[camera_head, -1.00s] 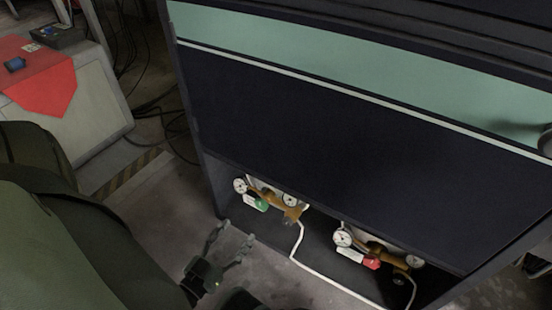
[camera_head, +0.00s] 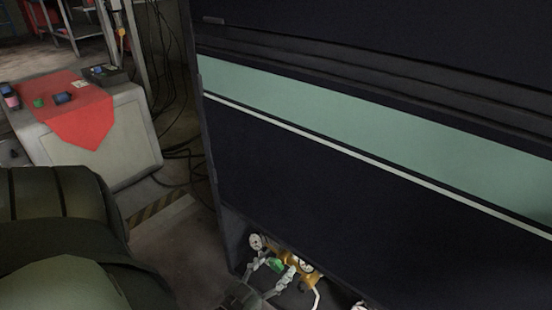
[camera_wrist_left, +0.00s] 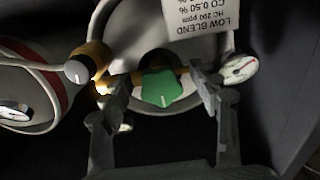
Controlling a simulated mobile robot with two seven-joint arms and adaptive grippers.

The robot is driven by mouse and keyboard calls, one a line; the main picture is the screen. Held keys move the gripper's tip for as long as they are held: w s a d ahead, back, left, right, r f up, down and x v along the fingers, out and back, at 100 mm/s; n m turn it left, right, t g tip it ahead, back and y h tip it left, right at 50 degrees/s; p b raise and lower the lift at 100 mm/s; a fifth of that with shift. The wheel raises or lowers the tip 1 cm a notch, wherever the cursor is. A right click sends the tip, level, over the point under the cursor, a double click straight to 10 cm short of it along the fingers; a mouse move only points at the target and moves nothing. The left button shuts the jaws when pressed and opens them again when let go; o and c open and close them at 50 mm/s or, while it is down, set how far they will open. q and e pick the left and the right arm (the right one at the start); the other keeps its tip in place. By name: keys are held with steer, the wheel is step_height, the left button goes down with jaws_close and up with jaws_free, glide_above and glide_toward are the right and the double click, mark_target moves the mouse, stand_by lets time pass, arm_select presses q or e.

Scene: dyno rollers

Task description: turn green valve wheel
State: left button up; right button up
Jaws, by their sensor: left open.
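The green valve wheel (camera_head: 276,265) sits on a brass regulator (camera_head: 298,280) at the bottom of the dark cabinet in the head view. In the left wrist view the green valve wheel (camera_wrist_left: 161,88) is near the middle, in front of a grey cylinder top. My left gripper (camera_head: 268,276) is at the wheel in the head view. In the left wrist view its open fingers (camera_wrist_left: 160,95) stand one on each side of the wheel, with gaps showing. My right gripper is not in view.
A white gauge (camera_wrist_left: 239,69) is close to the right finger, and a grey-faced knob (camera_wrist_left: 77,71) is left of the left finger. A label (camera_wrist_left: 200,15) hangs above. The dark cabinet panel (camera_head: 330,190) overhangs the regulators. A second cylinder (camera_wrist_left: 28,85) is at left.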

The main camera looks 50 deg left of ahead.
arm_select(q)
steer(key=shift+c, duration=0.3)
steer(key=c, duration=1.1)
